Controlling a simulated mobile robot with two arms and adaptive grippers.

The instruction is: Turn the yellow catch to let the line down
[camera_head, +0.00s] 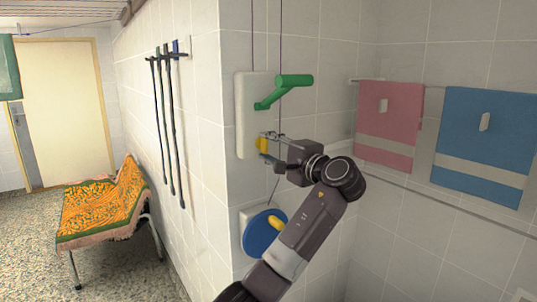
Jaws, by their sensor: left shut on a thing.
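The yellow catch (262,145) is on the lower part of a white wall plate (243,120) on the tiled wall. My left gripper (268,140) is at the catch, shut on it, and its fingers partly hide it. The arm reaches up to it from below. Above it, a green crank handle (292,83) sticks out from the same plate. Thin dark lines (281,40) run from the top of the view down behind the crank. Below, a blue wheel (262,236) with a yellow knob (277,223) sits on a second plate. My right gripper is out of view.
A pink towel (391,120) and a blue towel (482,140) hang from a rail on the right wall. Dark leads (166,130) hang on the left wall. A bench with an orange cloth (100,207) stands at the left, before a door (65,105).

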